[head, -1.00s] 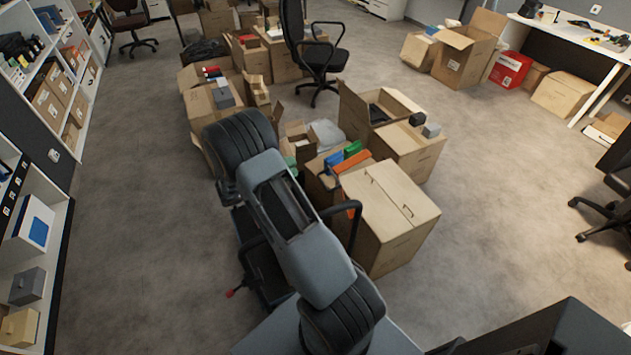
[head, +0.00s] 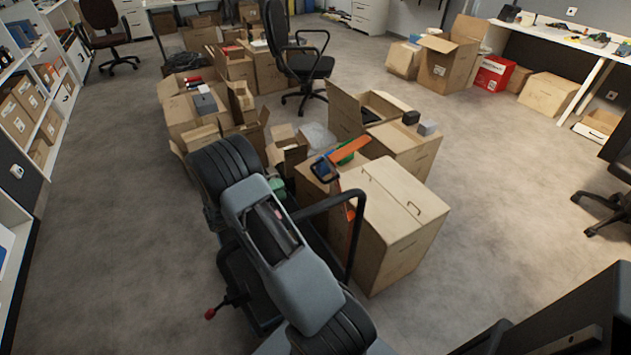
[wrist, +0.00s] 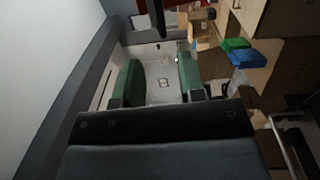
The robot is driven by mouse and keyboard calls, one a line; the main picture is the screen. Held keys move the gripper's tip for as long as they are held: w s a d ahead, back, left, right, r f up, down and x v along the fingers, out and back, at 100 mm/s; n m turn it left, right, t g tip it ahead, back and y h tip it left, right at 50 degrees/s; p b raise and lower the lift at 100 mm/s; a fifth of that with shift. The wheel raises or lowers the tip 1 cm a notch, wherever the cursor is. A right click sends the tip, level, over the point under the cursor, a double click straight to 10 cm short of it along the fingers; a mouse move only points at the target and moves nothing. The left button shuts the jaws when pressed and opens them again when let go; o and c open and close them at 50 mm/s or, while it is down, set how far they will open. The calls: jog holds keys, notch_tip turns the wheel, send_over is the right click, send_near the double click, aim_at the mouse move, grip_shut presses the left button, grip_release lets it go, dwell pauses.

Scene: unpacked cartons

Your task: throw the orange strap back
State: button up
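The orange strap shows in the head view as a flat orange length (head: 349,150) across the open carton with blue and green items. More orange hangs lower down, beside the near side of the closed carton (head: 392,215), partly behind my arm. I cannot tell whether the two orange parts join. My gripper (wrist: 160,78) shows in the wrist view with two green-faced fingers spread apart and nothing seen held between them. In the head view my arm mostly hides the gripper. I cannot make out the strap in the wrist view.
A blue item (head: 323,169) lies beside the strap. An open carton (head: 375,108) and several others crowd behind. An office chair (head: 300,65) stands further back. Shelving (head: 20,120) lines the left.

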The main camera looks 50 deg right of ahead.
aim_at(317, 173)
jog(key=x, duration=1.3)
jog(key=shift+d+p, duration=0.2)
jog(key=shift+p, duration=0.15)
grip_shut()
